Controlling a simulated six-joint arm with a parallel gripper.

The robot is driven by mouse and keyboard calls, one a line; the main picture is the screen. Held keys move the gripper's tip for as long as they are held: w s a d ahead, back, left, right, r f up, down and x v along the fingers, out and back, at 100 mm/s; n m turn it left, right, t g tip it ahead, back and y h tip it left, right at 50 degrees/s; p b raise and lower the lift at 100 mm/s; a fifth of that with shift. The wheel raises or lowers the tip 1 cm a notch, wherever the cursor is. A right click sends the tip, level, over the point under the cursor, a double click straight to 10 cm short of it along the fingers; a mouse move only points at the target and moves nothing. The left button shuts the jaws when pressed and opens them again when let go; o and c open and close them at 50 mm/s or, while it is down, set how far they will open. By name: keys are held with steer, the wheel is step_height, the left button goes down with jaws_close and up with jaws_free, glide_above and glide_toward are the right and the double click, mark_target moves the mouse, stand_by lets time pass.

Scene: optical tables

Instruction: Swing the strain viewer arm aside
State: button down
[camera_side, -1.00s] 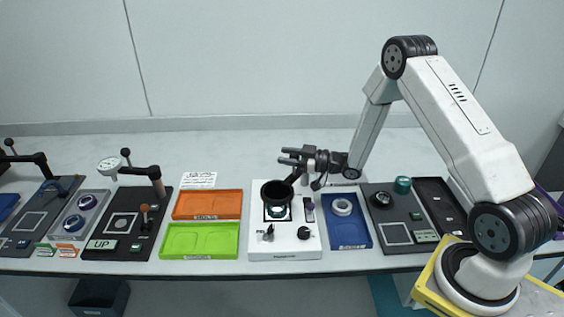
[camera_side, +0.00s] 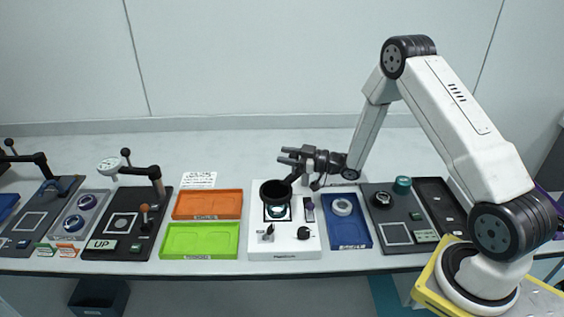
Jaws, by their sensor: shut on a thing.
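The strain viewer is a white box (camera_side: 285,246) on the table with a dark lit window in its top. Its black viewer arm (camera_side: 276,191) carries a round black head that is over the window, and the arm runs back and right from the head. A teal-rimmed round piece (camera_side: 276,211) shows under the head, on the window. My gripper (camera_side: 288,156) reaches in from the right at the back of the viewer, pointing left. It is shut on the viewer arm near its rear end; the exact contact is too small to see.
An orange tray (camera_side: 208,193) and a green tray (camera_side: 166,241) lie left of the viewer. A blue tray (camera_side: 347,238) with a white ring (camera_side: 342,207) stands close on its right. A dial gauge stand (camera_side: 155,173) rises farther left.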

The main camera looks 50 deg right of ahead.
steer(key=w+d+m+g+h, duration=0.1)
steer(key=w+d+m+h, duration=0.3)
steer(key=m+h, duration=0.8)
steer(key=shift+w+d+h, duration=0.2)
steer(key=shift+w+h, duration=0.85)
steer(key=shift+h, duration=1.85)
steer(key=shift+d, duration=0.1)
steer(key=shift+c, duration=1.5)
jaws_free()
steer(key=shift+s, duration=0.1)
steer(key=shift+v, duration=3.85)
